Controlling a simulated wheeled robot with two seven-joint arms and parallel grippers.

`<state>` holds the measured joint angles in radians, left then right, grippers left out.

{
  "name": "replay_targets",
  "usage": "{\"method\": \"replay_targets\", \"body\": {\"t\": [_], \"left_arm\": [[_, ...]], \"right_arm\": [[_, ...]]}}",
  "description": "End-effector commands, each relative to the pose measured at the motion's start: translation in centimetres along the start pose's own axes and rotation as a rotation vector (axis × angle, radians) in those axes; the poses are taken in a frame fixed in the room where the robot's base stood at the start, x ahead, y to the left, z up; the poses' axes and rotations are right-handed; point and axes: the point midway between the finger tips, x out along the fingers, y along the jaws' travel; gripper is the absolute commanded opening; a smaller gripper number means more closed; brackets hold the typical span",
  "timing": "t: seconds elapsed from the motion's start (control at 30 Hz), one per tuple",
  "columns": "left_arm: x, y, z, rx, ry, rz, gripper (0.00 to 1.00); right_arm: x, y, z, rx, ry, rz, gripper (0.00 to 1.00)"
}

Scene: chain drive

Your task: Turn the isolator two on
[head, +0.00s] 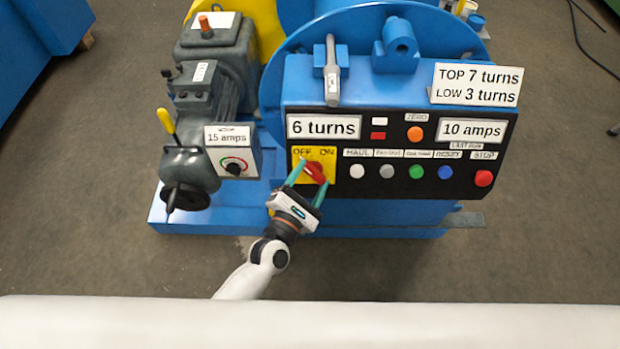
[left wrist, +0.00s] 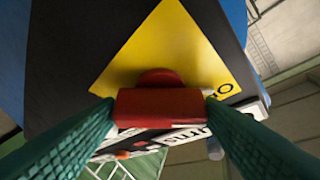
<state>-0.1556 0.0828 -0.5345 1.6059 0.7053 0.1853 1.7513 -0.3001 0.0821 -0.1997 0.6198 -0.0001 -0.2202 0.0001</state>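The isolator is a red rotary handle (head: 315,171) on a yellow plate (head: 299,165) marked OFF at left and ON at right, at the left of the black panel. My left gripper (head: 313,175) reaches up to it from below, with one green finger on each side of the handle. In the left wrist view the red handle (left wrist: 160,107) lies between the fingertips, which appear to touch both its ends. The yellow plate (left wrist: 165,50) looks turned like a diamond there. Part of the handle is hidden by the fingers in the head view, so its exact setting is hard to read.
The panel (head: 400,150) has several buttons right of the isolator, including a red STOP button (head: 483,178). A grey motor unit (head: 205,90) with a 15 amps dial box (head: 232,155) stands close at left. Open floor (head: 480,270) lies in front.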

Motion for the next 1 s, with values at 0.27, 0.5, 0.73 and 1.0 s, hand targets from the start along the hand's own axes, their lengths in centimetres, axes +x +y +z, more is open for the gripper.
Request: {"method": "replay_targets", "body": {"t": [0.27, 0.5, 0.73, 1.0], "left_arm": [[0.0, 0.0, 0.0, 0.003, 0.000, 0.002, 0.36], [0.0, -0.3, -0.2, 0.054, 0.001, 0.038, 0.36], [0.0, -0.7, -0.4, 0.182, 0.000, 0.128, 0.36], [0.0, -1.0, -0.6, 0.387, -0.001, 0.274, 0.36]], "right_arm": [[-0.1, 0.1, 0.1, 0.001, -0.001, 0.002, 0.36], [-1.0, 0.3, 0.2, 0.002, -0.001, 0.004, 0.36], [-3.0, 0.3, 0.4, 0.002, -0.002, 0.004, 0.36], [-6.3, 0.2, 0.7, 0.001, -0.002, 0.004, 0.36]]}}
